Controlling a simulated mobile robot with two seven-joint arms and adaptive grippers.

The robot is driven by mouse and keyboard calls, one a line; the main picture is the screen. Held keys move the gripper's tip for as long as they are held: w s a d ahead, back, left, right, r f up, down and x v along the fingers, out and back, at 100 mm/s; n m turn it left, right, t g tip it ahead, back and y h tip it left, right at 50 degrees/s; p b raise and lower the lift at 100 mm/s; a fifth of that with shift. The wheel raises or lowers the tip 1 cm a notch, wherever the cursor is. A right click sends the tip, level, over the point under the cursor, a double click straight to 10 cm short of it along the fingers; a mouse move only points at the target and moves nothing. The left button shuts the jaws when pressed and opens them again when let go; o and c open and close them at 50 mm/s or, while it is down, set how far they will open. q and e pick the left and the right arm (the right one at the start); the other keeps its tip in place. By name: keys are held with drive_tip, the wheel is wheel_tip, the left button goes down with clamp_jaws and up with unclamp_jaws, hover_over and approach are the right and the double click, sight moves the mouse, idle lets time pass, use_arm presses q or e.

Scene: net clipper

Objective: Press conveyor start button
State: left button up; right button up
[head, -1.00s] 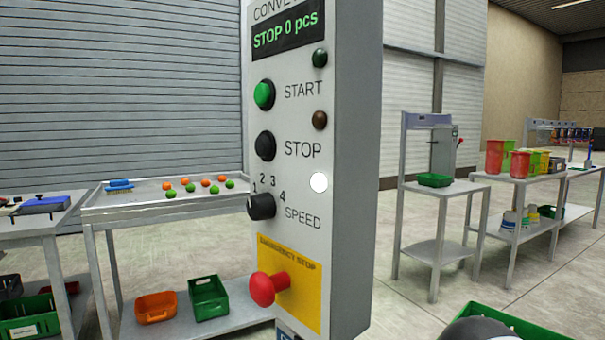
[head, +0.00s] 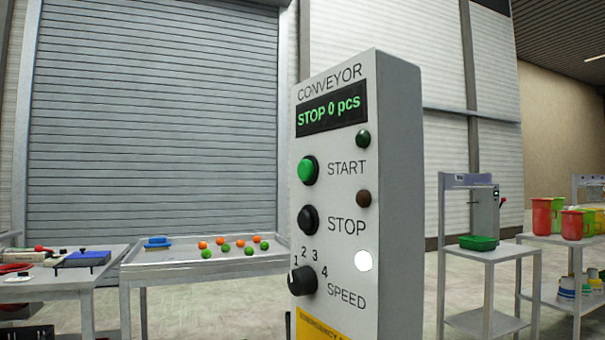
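The conveyor control box (head: 400,210) stands upright in the middle of the head view, its front face turned to the left. Its display (head: 331,109) reads "STOP 0 pcs". The green start button (head: 309,170) is on the upper left of the face, beside the word START. The black stop button (head: 308,219) is below it. The speed knob (head: 302,281) sits lower, by the numbers 1 to 4. A dark green lamp (head: 363,139) and a dark brown lamp (head: 364,198) look unlit. A white round spot (head: 363,261) shows on the face. Neither gripper is in view.
A table (head: 200,268) with several orange and green balls and a blue brush (head: 158,242) stands behind the box on the left. A grey stand (head: 487,262) with a green tray (head: 478,242) is at the right. Red and green bins are at the far right.

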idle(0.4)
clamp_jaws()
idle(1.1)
